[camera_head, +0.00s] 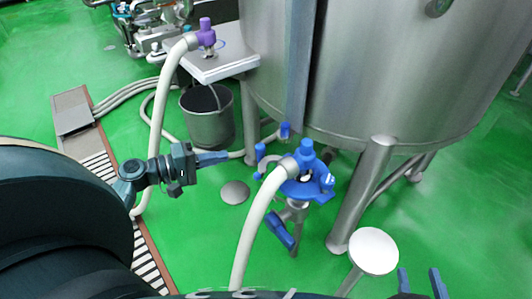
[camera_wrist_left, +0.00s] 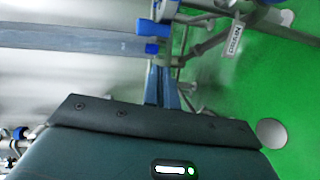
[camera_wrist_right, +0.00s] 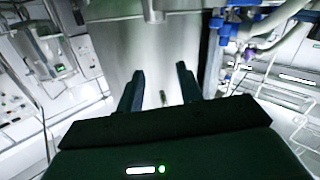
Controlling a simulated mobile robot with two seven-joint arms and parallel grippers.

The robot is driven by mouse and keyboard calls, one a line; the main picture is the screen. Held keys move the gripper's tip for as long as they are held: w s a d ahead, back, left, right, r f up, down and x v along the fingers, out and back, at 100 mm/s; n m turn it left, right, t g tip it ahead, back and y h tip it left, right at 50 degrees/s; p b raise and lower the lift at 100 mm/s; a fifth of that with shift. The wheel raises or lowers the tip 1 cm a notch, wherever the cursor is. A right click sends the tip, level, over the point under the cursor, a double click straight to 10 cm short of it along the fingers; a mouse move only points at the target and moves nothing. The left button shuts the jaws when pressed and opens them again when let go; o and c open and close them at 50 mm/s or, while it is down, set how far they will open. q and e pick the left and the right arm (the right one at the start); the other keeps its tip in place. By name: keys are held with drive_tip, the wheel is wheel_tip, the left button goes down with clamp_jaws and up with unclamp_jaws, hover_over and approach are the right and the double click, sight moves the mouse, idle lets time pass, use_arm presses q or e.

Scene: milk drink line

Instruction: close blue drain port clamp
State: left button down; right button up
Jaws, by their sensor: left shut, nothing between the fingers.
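In the head view the blue drain port clamp (camera_head: 318,188) sits around the joint below a blue hose fitting (camera_head: 307,152). A white hose (camera_head: 258,218) runs from the fitting down to the floor. Whether the clamp's arm is fully open is too small to tell. My left gripper (camera_head: 226,156) is shut and empty, left of the clamp and apart from it, pointing right toward the tank. In the left wrist view its fingers (camera_wrist_left: 162,72) are together, and a drain label (camera_wrist_left: 234,38) shows beyond. My right gripper (camera_head: 420,278) is open and empty at the lower right.
The large steel tank (camera_head: 400,70) and its leg (camera_head: 362,195) stand behind and right of the clamp. A blue valve handle (camera_head: 281,232) hangs below it. A steel bucket (camera_head: 208,118), a side table (camera_head: 222,66) and a purple fitting (camera_head: 206,35) are farther back.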

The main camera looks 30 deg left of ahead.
sight(265, 157)
use_arm(q)
drive_tip(key=w+d+r+n+t+b, duration=0.1)
drive_tip(key=w+d, duration=0.4)
drive_tip(key=w, duration=0.1)
drive_tip(key=shift+w+d+r+h, duration=0.3)
drive_tip(key=shift+d+r, duration=0.05)
use_arm(e)
drive_tip(key=shift+w+a+f+n+t+y, duration=0.2)
drive_tip(key=shift+w+f+n+t+y, duration=0.05)
drive_tip(key=shift+w+n+t+y, duration=0.05)
drive_tip(key=shift+r, duration=0.1)
idle(0.3)
